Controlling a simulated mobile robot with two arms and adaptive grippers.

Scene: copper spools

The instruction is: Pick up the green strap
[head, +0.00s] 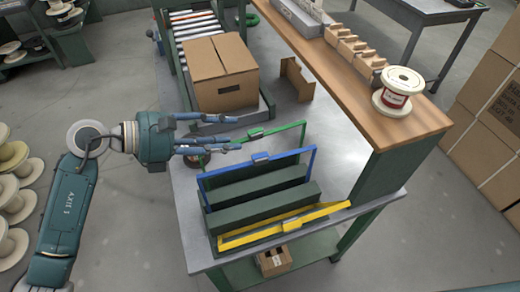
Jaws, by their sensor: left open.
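The green strap (285,128) stands upright at the back of a rack on the grey table, with a buckle on its top bar. Its left part is hidden by my left gripper and the blue strap. My left gripper (238,133) comes in from the left, open, with its fingers pointing right near the left end of the green strap's top bar. I cannot tell whether they touch it. Nothing shows between the fingers. My right gripper is not in view.
A cardboard box (220,75) sits behind on a roller conveyor. A wooden shelf (340,75) with a spool (397,92) rises at the right.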

